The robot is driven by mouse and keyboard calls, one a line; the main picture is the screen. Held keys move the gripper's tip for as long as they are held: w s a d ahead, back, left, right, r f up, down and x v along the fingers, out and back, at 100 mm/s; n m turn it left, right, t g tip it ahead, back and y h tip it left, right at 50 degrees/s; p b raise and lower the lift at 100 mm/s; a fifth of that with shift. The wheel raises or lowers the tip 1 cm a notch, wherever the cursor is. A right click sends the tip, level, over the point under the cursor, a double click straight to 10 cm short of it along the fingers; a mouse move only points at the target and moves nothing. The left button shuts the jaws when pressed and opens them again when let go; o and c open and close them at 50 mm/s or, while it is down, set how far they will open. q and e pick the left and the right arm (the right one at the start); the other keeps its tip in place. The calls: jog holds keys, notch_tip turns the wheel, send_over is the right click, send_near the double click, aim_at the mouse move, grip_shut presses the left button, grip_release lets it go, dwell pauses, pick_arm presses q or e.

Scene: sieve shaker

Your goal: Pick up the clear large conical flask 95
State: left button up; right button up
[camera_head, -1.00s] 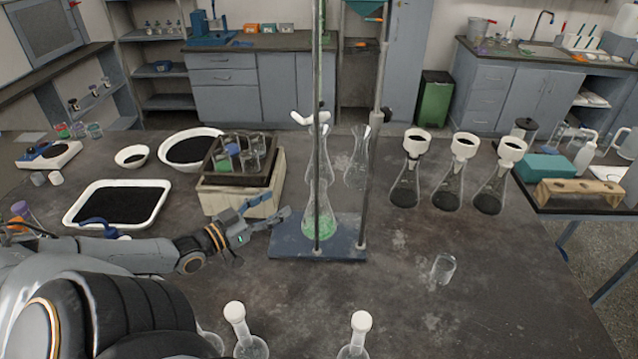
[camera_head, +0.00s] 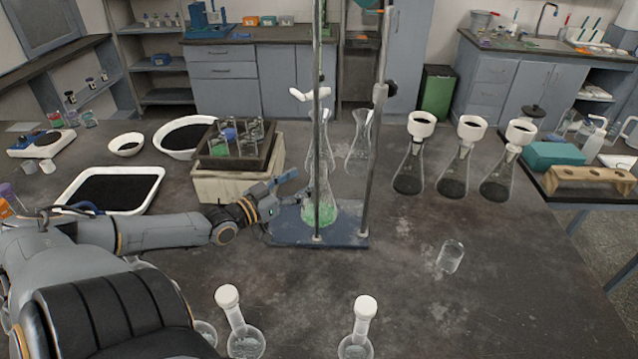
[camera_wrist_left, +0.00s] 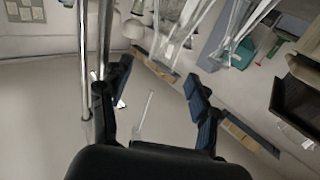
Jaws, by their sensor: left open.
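A clear conical flask (camera_head: 358,152) stands on the dark table just behind the stand's right rod. Another clear glass vessel (camera_head: 319,160) shows behind the left rod; it overlaps the flask with green liquid (camera_head: 321,211) on the blue stand base, so their outlines are hard to separate. My left gripper (camera_head: 287,188) is beside the stand, to the left of the green-liquid flask, and apart from the clear flask. In the left wrist view the two fingers of my left gripper (camera_wrist_left: 158,88) are spread with nothing between them. My right gripper is not seen.
The stand has a blue base (camera_head: 290,236) and upright rods. Several dark-filled flasks with white funnels (camera_head: 456,170) stand to the right. A glass beaker (camera_head: 450,258) stands on the otherwise clear right front.

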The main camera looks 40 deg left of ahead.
pick_arm(q)
jog(key=shift+w+f+b, duration=0.2)
jog(key=shift+w+b, duration=0.25)
jog(key=shift+w, duration=0.55)
jog(key=shift+w+f+b, duration=0.15)
jog(key=shift+w+b, duration=0.25)
jog(key=shift+w, duration=1.4)
jog(key=shift+r, duration=0.1)
grip_shut()
